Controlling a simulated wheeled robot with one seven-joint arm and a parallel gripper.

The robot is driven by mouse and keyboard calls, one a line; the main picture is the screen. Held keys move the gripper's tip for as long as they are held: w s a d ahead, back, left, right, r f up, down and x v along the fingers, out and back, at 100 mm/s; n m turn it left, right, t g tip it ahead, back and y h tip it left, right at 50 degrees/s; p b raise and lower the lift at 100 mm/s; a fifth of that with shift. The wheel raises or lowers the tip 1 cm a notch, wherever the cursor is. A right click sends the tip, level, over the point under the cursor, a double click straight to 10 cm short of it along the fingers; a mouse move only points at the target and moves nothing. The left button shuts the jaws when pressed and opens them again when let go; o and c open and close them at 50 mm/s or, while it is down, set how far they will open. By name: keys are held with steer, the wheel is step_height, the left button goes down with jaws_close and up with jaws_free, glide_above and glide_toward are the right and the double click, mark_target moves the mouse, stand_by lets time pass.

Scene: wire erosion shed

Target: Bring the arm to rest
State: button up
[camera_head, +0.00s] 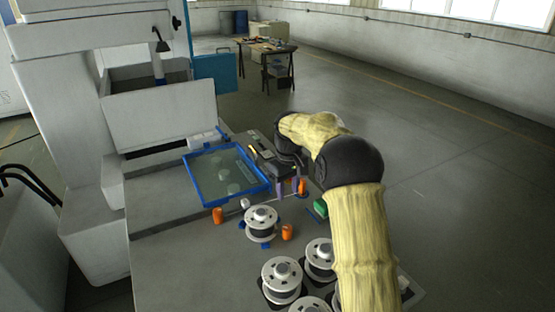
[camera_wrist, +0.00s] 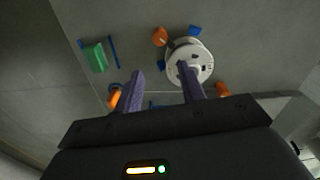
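My gripper (camera_head: 287,187) hangs over the worktop (camera_head: 170,270), with its purple fingers pointing down between the blue-rimmed tray and the green block. My arm reaches forward from the lower right, bent at a dark joint.
Orange pieces (camera_head: 218,215) stand around the spool. A blue-rimmed tray (camera_head: 205,192) lies left of my gripper, and a green block (camera_head: 320,208) lies right. Several spools (camera_head: 281,272) stand nearer. A large grey machine (camera_head: 160,115) rises at left. Open floor (camera_head: 460,180) lies right.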

steer(key=s+d+f+m+t, duration=0.1)
steer(key=s+d+m, duration=0.1)
steer(key=s, duration=1.3)
steer(key=s+d+f+m+t, duration=0.1)
steer(key=s+d+f+m, duration=0.1)
steer(key=s, duration=1.3)
steer(key=shift+s+d+f+m+t, duration=0.15)
steer(key=shift+s+d+m+t, duration=0.2)
steer(key=shift+d+m, duration=0.6)
steer(key=shift+a, duration=0.2)
steer(key=shift+w, duration=0.1)
